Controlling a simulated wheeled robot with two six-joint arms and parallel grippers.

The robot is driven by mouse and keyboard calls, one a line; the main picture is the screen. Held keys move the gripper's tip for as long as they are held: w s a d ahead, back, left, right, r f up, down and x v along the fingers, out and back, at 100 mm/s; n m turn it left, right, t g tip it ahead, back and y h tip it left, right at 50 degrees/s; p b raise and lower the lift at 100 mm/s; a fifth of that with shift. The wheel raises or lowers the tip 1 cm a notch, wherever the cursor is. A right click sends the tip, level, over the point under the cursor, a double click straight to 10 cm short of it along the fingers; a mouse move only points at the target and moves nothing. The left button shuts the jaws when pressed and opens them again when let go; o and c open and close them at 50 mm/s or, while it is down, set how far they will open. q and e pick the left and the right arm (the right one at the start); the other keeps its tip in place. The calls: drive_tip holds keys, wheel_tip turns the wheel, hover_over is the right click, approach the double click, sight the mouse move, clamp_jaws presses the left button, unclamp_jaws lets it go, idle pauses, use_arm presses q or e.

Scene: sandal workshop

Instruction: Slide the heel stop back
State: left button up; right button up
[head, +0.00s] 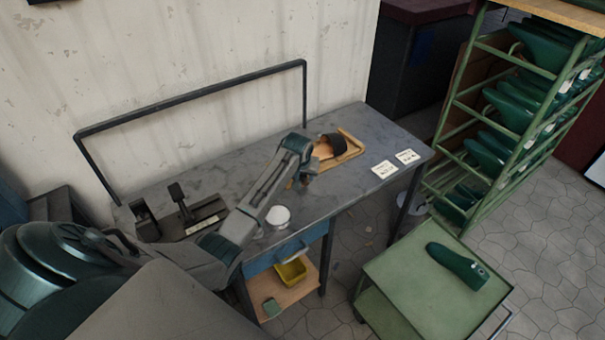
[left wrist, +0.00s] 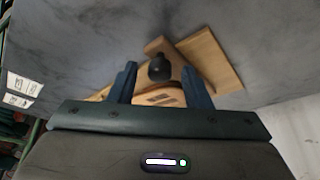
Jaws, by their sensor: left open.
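A wooden jig (head: 350,146) lies on the grey workbench, with a sandal (head: 328,147) with a dark strap on it. In the left wrist view, a black knob (left wrist: 160,68) stands on a wooden piece (left wrist: 160,47), which looks like the heel stop, beside a wooden board (left wrist: 212,60). The tan sole (left wrist: 158,97) shows below the knob. My left gripper (head: 307,178) is at the jig's near left end; in the left wrist view its open fingers (left wrist: 160,82) appear on either side of the knob. Contact cannot be told. My right gripper is not in view.
A white bowl (head: 278,215) and a dark tool (head: 190,213) share the workbench (head: 235,165). Two white cards (head: 384,169) lie right of the jig. A green cart (head: 420,295) carries a green shoe last (head: 458,263). A green rack (head: 478,140) stands at right.

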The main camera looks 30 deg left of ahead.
use_arm(q)
clamp_jaws()
drive_tip(key=shift+s+a+r+p, duration=0.15)
drive_tip(key=shift+s+p, duration=0.1)
drive_tip(key=shift+p, duration=0.2)
drive_tip(key=s+p, duration=0.1)
drive_tip(key=s+a+p, duration=0.1)
drive_tip(key=s, duration=0.1)
drive_tip(key=shift+a+p, duration=0.1)
drive_tip(key=shift+p, duration=0.2)
drive_tip(key=shift+s+a, duration=0.1)
drive_tip(key=shift+s, duration=0.2)
drive_tip(key=shift+a+f, duration=0.1)
drive_tip(key=shift+f, duration=0.15)
